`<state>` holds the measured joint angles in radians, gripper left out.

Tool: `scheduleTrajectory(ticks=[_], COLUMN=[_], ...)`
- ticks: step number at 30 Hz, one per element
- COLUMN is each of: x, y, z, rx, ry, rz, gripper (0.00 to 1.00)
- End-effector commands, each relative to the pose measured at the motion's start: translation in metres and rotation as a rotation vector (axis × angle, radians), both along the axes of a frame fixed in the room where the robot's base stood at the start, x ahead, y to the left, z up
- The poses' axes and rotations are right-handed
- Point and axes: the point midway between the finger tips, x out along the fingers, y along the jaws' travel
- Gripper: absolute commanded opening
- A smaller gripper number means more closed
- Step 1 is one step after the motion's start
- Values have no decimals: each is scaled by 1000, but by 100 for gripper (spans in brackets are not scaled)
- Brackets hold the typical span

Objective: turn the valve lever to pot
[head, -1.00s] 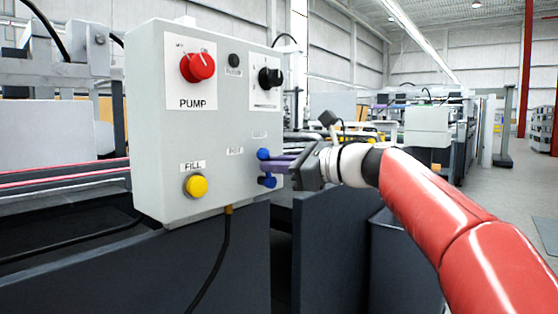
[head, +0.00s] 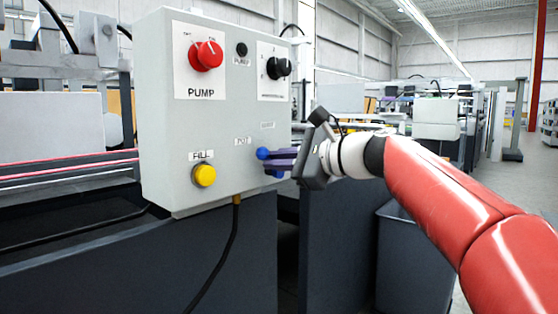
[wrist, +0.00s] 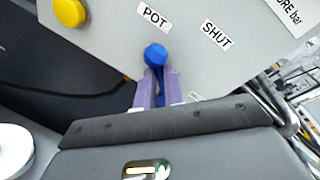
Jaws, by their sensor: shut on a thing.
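The blue valve lever (head: 263,153) is at the lower right of the grey control box. My gripper (head: 283,158), with purple fingers, is shut on it from the right. In the wrist view the lever's round blue end (wrist: 156,55) sticks out beyond the fingers (wrist: 159,88), which lie on both sides of its arm. That end sits just below the POT label (wrist: 153,15), with the SHUT label (wrist: 215,35) off to the right. In the head view the POT label (head: 243,141) is left of and above the lever. The pivot is largely hidden by the fingers.
The control box (head: 222,130) also carries a red PUMP knob (head: 206,56), a black knob (head: 278,68) and a yellow FILL button (head: 204,175). A black cable (head: 228,247) hangs below it. A dark grey bin (head: 408,250) stands under my arm.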

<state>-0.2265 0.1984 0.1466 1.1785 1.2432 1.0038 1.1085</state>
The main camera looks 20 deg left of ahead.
Motion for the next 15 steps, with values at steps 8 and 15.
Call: scheduleTrajectory(ticks=[8, 15], x=[0, 0], y=[0, 0], z=[-2, -1], rx=[-5, -4], ry=[-1, 0], rz=[2, 1], gripper=[13, 32])
